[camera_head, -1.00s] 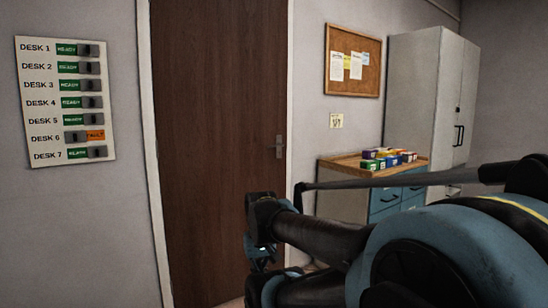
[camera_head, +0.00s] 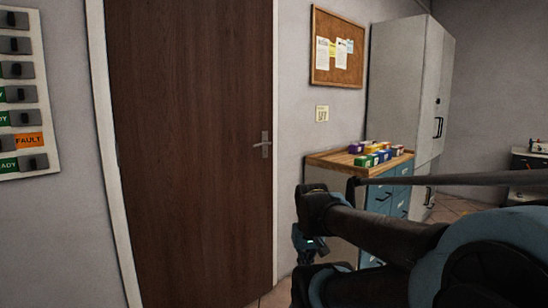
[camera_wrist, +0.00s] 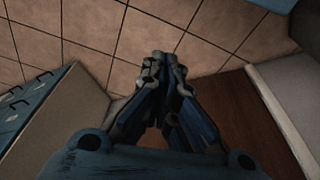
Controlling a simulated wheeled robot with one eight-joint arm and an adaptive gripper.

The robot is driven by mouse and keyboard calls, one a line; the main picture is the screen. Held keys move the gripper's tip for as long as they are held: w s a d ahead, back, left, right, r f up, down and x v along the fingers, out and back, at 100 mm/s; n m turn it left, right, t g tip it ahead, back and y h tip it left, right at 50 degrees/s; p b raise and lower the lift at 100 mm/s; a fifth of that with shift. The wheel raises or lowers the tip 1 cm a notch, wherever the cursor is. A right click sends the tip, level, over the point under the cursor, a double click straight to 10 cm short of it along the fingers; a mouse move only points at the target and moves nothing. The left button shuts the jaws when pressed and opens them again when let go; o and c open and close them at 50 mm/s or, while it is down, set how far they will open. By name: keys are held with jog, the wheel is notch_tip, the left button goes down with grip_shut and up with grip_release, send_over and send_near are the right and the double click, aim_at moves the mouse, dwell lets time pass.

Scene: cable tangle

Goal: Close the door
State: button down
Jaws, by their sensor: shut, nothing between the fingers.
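The brown wooden door (camera_head: 190,150) stands upright at the left of the head view, with a silver lever handle (camera_head: 263,144) near its right edge. It fills most of its white frame; I cannot tell whether it is fully shut or slightly ajar. My gripper (camera_head: 308,250) hangs low, right of the door and below the handle, apart from the handle. In the wrist view my gripper (camera_wrist: 163,62) points down over the floor with its fingertips together and nothing between them. A brown surface, likely the door (camera_wrist: 228,112), lies beside the fingers at the right.
A drawer cabinet (camera_head: 330,160) with colourful boxes (camera_head: 378,155) stands behind my arm. A tall grey cabinet (camera_head: 395,85) is beyond it. A corkboard (camera_head: 338,47) hangs on the wall. A switch panel (camera_head: 20,95) is at the far left. Tiled floor (camera_wrist: 205,35) is clear below my gripper.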

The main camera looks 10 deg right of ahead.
jog(key=w+a+r+n+t+y, duration=0.25)
jog(key=w+r, duration=0.35)
jog(key=w, duration=0.5)
jog(key=w+a+r+n+t+y, duration=0.1)
jog(key=w+a+r+y, duration=0.3)
jog(key=w, duration=0.6)
jog(key=w+a+r+n+t+y, duration=0.1)
jog(key=w+a+r+n+t, duration=0.1)
jog(key=w+r, duration=0.7)
jog(key=t+y, duration=0.2)
jog(key=t, duration=0.5)
send_near(265, 153)
jog(key=shift+n, duration=0.45)
jog(key=x, duration=0.6)
jog(key=shift+w+a+f, duration=0.1)
jog(key=shift+w, duration=0.35)
